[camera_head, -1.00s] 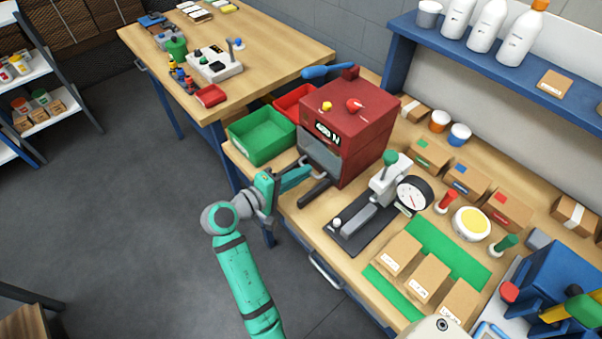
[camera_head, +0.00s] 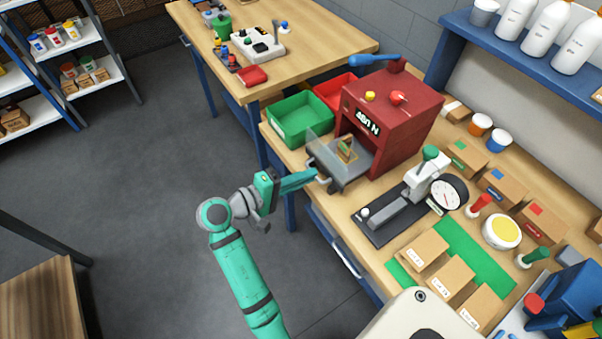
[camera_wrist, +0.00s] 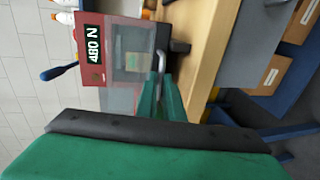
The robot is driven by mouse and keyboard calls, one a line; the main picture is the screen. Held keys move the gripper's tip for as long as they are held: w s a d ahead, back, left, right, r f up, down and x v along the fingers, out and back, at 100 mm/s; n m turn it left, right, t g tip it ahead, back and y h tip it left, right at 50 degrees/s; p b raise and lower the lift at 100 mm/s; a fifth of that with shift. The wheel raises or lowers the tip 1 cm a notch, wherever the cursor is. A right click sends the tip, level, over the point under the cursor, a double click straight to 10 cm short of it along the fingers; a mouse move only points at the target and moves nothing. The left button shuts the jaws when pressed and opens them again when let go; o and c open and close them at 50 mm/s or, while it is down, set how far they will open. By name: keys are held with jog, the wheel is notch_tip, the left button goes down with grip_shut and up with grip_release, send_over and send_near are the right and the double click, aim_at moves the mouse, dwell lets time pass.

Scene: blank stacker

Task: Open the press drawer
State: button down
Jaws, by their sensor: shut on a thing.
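The red press (camera_head: 397,108) stands on the wooden bench with a "480 N" display. Its drawer (camera_head: 352,176) is pulled out at the front, with a clear front panel and a small tan-and-green item (camera_head: 347,150) inside. My gripper (camera_head: 318,177) is shut on the drawer handle (camera_head: 323,184) at the drawer's front. In the wrist view the press (camera_wrist: 93,60) lies sideways, and the green fingers (camera_wrist: 158,98) meet the grey handle (camera_wrist: 160,62). The fingers partly hide the handle.
A green bin (camera_head: 300,121) sits left of the press. A tester with a round dial (camera_head: 449,193) stands right of the drawer. Cardboard boxes (camera_head: 423,250) lie on a green mat nearer the front. The floor left of the bench is clear.

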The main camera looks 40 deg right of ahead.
jog(key=shift+a, duration=0.1)
jog(key=c, duration=1.9)
grip_release()
jog(key=shift+a, duration=0.1)
jog(key=v, duration=1)
jog(key=shift+a, duration=0.25)
